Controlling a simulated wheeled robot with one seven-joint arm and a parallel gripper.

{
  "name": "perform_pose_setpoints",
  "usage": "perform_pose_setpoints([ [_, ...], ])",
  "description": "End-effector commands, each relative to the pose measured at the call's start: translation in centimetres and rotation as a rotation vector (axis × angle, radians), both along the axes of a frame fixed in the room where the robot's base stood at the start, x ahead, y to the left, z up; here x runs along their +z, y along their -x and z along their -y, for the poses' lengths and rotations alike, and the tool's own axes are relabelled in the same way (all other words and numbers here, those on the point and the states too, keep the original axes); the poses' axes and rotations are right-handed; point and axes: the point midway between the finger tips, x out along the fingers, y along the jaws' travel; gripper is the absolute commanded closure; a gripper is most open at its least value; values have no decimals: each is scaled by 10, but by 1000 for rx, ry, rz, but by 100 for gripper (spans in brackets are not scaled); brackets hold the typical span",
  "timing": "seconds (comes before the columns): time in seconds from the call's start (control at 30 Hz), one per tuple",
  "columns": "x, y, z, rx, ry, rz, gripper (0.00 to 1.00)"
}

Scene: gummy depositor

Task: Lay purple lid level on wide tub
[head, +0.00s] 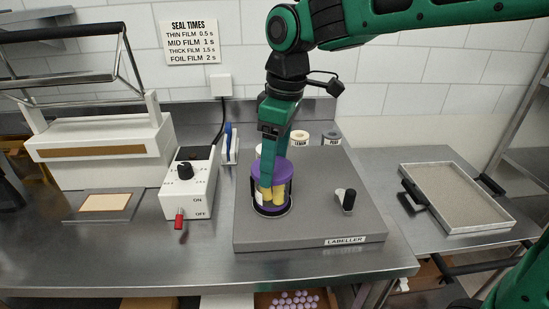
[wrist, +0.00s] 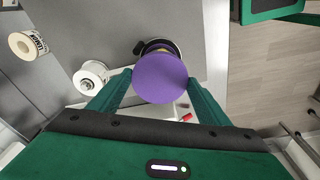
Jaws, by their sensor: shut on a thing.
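The purple lid (head: 270,169) is at the top of the wide tub (head: 279,193), which stands upright in the round recess of the grey labeller. The tub looks clear, with yellow contents. My gripper (head: 267,183) points down and is shut on the purple lid, with one finger in front of it. In the wrist view the lid (wrist: 160,78) is a full purple disc between my two fingers, covering most of the tub. I cannot tell whether the lid fully touches the rim or is exactly level.
The labeller (head: 320,215) has a black knob (head: 346,200) at right. A sealer control box (head: 190,185) with a red switch stands left. Several label rolls (head: 300,138) stand behind. A shallow tray (head: 455,195) lies on the right bench. The front of the steel bench is clear.

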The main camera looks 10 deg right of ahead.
Motion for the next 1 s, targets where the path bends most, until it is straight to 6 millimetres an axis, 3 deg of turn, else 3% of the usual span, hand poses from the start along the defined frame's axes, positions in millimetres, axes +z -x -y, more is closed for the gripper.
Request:
perform_pose_setpoints([
  [0.7,-13,0,0,0,0,1,52],
  [0.73,-13,0,0,1,0,0,25],
  [0.8,-13,0,0,1,0,0,8],
  [1.0,-13,0,-1,1,0,0,7],
])
